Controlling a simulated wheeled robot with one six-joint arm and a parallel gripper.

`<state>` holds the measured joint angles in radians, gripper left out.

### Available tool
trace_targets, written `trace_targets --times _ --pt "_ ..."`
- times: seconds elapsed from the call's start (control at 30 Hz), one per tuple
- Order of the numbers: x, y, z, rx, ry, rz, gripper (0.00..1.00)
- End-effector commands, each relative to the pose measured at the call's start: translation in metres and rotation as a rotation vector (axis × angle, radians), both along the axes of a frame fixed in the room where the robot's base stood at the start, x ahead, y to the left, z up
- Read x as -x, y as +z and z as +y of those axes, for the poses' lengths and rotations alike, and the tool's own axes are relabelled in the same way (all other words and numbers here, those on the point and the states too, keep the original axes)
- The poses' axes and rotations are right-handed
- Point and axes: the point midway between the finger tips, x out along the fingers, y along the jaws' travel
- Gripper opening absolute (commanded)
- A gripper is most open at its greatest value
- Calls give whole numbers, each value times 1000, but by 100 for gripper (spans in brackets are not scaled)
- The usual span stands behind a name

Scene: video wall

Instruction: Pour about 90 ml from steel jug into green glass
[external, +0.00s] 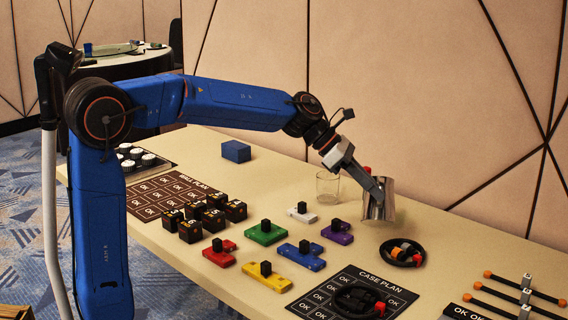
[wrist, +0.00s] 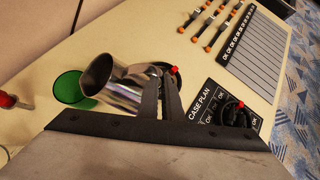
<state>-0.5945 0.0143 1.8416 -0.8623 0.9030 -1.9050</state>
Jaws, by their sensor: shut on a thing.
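My gripper (external: 378,187) is shut on the steel jug (external: 387,204), a shiny metal cylinder, above the right part of the table. In the wrist view, the jug (wrist: 125,88) looks tilted, with its dark open mouth towards the left. The green glass (wrist: 68,88) shows there as a round green shape on the table, just left of the mouth. The jug's near edge overlaps the view of it. I see no stream of liquid, and the level in the glass cannot be told. In the external view the green glass is not visible, probably hidden behind the jug.
A clear glass (external: 328,187) stands left of the jug. A red-topped thing (wrist: 8,100) is at the left edge of the wrist view. Coloured blocks (external: 265,232) cover the table's middle; the wall is close behind.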

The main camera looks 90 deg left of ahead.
Motion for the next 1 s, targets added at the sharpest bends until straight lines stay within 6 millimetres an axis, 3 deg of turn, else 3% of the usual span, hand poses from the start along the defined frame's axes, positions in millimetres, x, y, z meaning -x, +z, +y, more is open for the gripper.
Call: trace_targets --times 0.43,1.0 --pt "-4 35 21 269 2 51 0" --pt "-6 36 32 403 2 76 0"
